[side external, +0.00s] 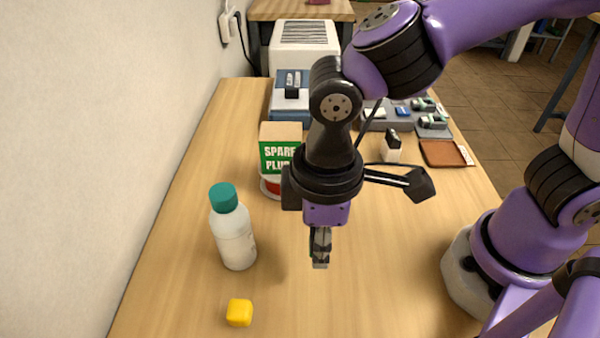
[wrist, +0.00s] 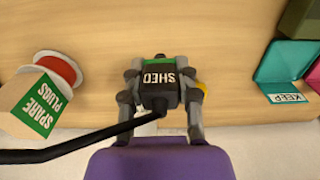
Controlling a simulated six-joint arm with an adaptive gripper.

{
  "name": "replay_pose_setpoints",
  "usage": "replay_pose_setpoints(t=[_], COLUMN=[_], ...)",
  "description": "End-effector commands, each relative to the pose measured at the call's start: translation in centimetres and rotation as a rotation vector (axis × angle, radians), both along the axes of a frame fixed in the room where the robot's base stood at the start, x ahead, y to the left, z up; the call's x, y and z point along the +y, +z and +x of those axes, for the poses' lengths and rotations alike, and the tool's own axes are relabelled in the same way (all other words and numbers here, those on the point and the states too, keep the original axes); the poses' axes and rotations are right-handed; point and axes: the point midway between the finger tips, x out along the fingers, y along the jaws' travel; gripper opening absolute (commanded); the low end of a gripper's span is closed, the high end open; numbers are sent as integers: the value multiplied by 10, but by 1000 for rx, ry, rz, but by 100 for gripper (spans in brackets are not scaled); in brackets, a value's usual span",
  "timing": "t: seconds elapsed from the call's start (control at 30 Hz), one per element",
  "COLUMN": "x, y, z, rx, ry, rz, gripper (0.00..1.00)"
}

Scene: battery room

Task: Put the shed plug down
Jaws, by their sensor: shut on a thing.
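My gripper (side external: 320,258) is in the middle of the side view, pointing down above the wooden table. It is shut on the shed plug, a black block with a green band and white SHED lettering (wrist: 160,78), which sits between the two fingers in the wrist view. A black cord (wrist: 95,142) runs from the plug's lower end to the left. In the side view the plug is mostly hidden by the fingers. It appears held clear of the table top.
A SPARE PLUGS box (side external: 281,150) with a red spool (wrist: 58,67) stands behind. A teal-capped bottle (side external: 234,240) and yellow cube (side external: 239,312) are left. A teal KEEP container (wrist: 285,65) is at right in the wrist view. The wooden front area looks clear.

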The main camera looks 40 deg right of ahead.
Motion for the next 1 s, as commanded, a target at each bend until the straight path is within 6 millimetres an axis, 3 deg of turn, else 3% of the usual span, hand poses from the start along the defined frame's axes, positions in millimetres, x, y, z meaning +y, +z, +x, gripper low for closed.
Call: replay_pose_setpoints(t=[0.1, 0.43, 0.87, 0.9, 0.93, 1.0], x=[0, 0, 0, 0, 0, 0], y=[-22, -66, -74, -74, -74, -73], z=[-3, -2, -2, -1, -1, -1], rx=[5, 4, 1, 1, 1, 1], ry=[1, 1, 2, 2, 2, 2], rz=[-5, -4, -1, -1, -1, -1], gripper=[0, 0, 0, 50, 64, 64])
